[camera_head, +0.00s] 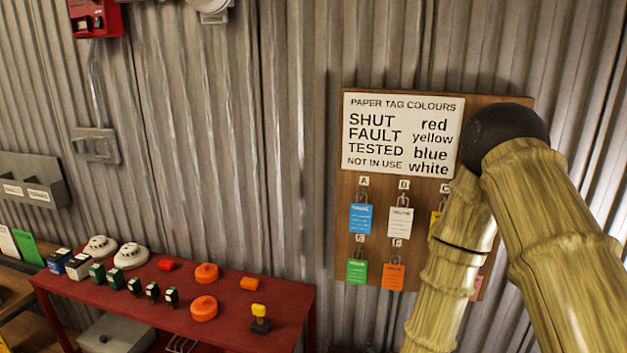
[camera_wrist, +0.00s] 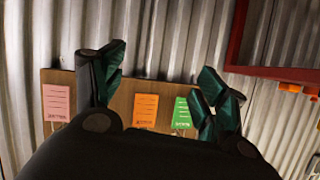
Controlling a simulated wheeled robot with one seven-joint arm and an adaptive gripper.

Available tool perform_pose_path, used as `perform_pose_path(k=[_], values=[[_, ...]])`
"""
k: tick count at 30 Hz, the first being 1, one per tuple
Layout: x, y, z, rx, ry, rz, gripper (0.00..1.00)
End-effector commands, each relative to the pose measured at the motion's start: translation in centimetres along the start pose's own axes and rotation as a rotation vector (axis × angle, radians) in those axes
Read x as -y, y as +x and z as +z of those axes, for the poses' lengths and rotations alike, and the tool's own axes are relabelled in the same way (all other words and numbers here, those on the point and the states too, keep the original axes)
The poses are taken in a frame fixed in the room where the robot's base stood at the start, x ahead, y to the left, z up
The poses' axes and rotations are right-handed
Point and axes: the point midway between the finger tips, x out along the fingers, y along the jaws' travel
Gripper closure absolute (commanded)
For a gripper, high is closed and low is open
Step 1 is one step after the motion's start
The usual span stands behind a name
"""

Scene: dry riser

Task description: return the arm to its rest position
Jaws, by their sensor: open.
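My arm (camera_head: 550,220), in pale yellow ribbed covering with a black joint, fills the right side of the head view and hides part of the tag board. My gripper is out of frame there. In the wrist view my gripper (camera_wrist: 160,85) is open, its two dark green fingers apart with nothing between them. Behind the fingers is the wooden board (camera_wrist: 122,88) with a pink tag (camera_wrist: 57,102), an orange tag (camera_wrist: 146,110) and a green tag (camera_wrist: 182,113).
The board (camera_head: 345,205) hangs on a corrugated metal wall (camera_head: 230,130) and carries a colour sign (camera_head: 400,135). A red table (camera_head: 285,305) at lower left holds detectors, stamps and orange parts. A grey wall holder (camera_head: 40,175) is at far left.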

Motion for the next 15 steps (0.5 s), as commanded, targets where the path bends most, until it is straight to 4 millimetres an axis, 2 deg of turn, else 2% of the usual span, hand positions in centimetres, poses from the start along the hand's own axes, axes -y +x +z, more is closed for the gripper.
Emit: perform_pose_path(k=[1,6,11,15], values=[[-0.7,-0.4,3.0,0.08,-0.018,-0.005,0.27],[-3.3,-2.7,12.0,0.339,-0.07,-0.017,0.27],[-6.0,-6.5,19.6,0.579,-0.117,-0.02,0.27],[-8.5,-10.6,25.2,0.781,-0.156,-0.018,0.27]])
